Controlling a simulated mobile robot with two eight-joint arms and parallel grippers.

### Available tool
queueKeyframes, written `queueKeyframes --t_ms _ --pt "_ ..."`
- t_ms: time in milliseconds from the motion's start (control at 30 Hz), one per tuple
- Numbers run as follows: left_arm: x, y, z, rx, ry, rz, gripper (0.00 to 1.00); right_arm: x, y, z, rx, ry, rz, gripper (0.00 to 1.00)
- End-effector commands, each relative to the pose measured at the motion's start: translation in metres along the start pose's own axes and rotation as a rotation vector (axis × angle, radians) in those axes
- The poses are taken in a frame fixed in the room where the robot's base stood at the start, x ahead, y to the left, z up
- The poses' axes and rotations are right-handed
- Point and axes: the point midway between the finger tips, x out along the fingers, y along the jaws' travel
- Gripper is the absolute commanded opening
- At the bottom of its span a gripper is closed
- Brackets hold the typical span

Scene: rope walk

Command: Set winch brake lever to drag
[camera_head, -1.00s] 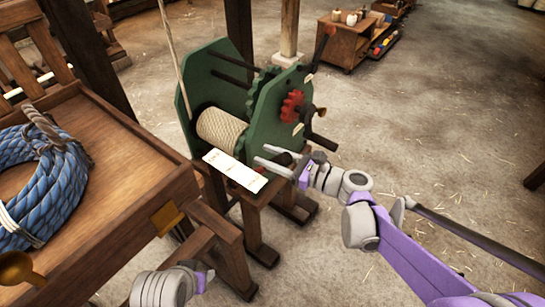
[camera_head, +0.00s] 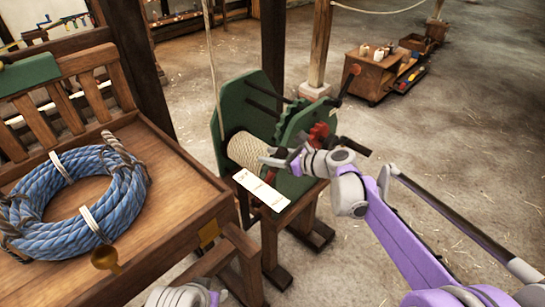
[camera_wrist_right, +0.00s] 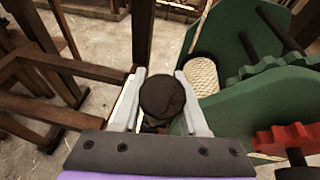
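The winch (camera_head: 292,182) has green side plates, a rope-wound drum (camera_head: 245,150) and a red gear (camera_head: 318,134). My right gripper (camera_head: 279,157) is at its near side plate, above a pale label plate (camera_head: 262,191) whose writing I cannot read. In the right wrist view, a dark round knob (camera_wrist_right: 162,97) sits between the spread fingers of my right gripper (camera_wrist_right: 160,75); it looks like the brake lever's end. Whether the fingers touch it is unclear. Its shaft is hidden, so its setting cannot be read. Only part of my left wrist shows at the bottom edge.
A wooden bench (camera_head: 185,185) with a coiled blue rope (camera_head: 85,200) stands left of the winch. Dark crank handles (camera_head: 352,147) stick out right of the winch. A wooden cart (camera_head: 375,75) stands farther back. The floor to the right is mostly clear.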

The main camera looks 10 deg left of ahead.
Motion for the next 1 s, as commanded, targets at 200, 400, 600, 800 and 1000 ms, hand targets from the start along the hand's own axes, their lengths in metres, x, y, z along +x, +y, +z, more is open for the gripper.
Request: queueKeyframes --t_ms 200,400,600,800,1000 --pt "0.000 0.000 0.000 0.000 0.000 0.000 0.50 0.000 0.000 0.000 -0.001 0.000 0.000 0.72" --pt "0.000 0.000 0.000 0.000 0.000 0.000 0.50 -0.001 0.000 0.000 -0.001 0.000 0.000 0.72" --pt "0.001 0.000 0.001 0.000 -0.001 0.000 0.50 -0.018 0.000 -0.001 0.000 0.000 -0.001 0.72" --pt "0.003 0.000 0.003 0.000 -0.002 0.000 0.50 -0.058 -0.001 -0.001 0.001 0.001 -0.003 0.72" --pt "0.004 0.000 0.004 0.000 -0.002 0.000 0.50 -0.093 -0.001 -0.001 0.000 0.001 -0.002 0.72"
